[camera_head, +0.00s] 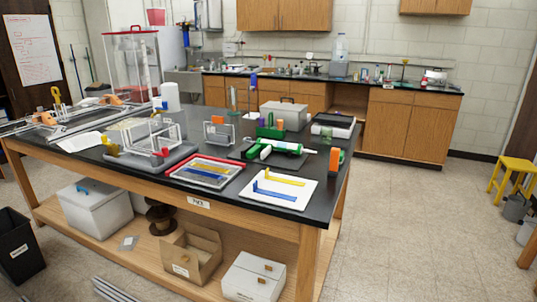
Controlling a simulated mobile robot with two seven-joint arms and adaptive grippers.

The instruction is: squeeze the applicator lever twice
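The applicator (279,146) lies on the black-topped table, right of its middle. It has a white tube and green parts, with a green end at its left and a pale tip pointing right. It seems to rest on a dark mat or tray. Its lever cannot be told apart from the other green parts at this size. Neither of my grippers is in view, and nothing is seen touching the applicator.
In front of the applicator are a red-rimmed tray (174,169) and a white board (309,190) with blue and yellow brackets. An orange block (334,162) stands at the right edge. A grey box (283,114) and clear frames stand nearby.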

